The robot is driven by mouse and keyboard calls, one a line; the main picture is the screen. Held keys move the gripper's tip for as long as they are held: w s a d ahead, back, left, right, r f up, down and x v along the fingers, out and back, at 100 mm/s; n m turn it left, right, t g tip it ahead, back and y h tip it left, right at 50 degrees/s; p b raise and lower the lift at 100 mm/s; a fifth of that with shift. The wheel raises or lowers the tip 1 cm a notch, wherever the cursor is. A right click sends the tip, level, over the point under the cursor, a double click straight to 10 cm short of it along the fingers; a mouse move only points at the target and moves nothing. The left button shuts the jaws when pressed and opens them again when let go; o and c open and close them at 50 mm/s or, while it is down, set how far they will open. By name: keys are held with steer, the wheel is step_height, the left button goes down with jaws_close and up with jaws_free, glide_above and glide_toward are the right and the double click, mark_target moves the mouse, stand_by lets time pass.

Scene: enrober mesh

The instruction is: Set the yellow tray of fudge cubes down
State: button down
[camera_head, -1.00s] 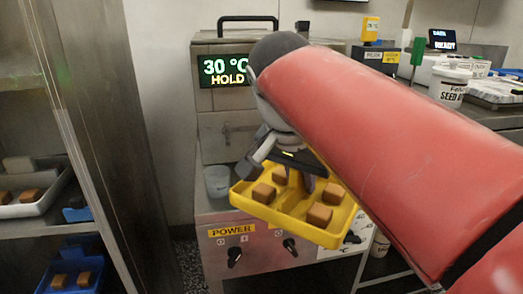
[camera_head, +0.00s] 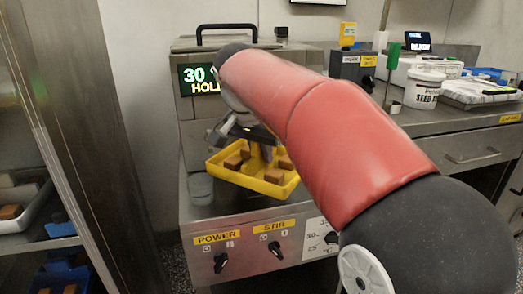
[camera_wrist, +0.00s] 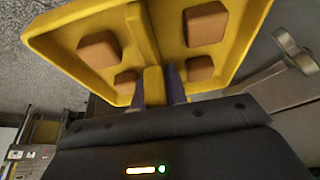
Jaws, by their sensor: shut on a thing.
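The yellow tray (camera_head: 283,191) holds several brown fudge cubes (camera_head: 274,176) and hangs in front of the steel machine with the 30 °C HOLD display. In the wrist view the tray (camera_wrist: 62,50) fills the top, with cubes (camera_wrist: 205,24) on both sides of a raised yellow middle strip. My gripper (camera_wrist: 163,88) is shut on that yellow strip; in the head view my gripper (camera_head: 262,150) is partly hidden by my red arm. Whether the tray touches the machine's top ledge cannot be told.
The steel machine (camera_head: 200,128) has POWER and STIR knobs (camera_head: 275,249) on its front. A translucent cup (camera_head: 200,189) stands left of the tray. A steel rack with trays (camera_head: 25,215) is at left. A counter with a white tub (camera_head: 423,90) is at right.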

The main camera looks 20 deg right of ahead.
steer(key=shift+f+b, duration=0.45)
steer(key=shift+f, duration=0.15)
steer(key=c, duration=1.4)
jaws_free()
steer(key=shift+r, duration=0.15)
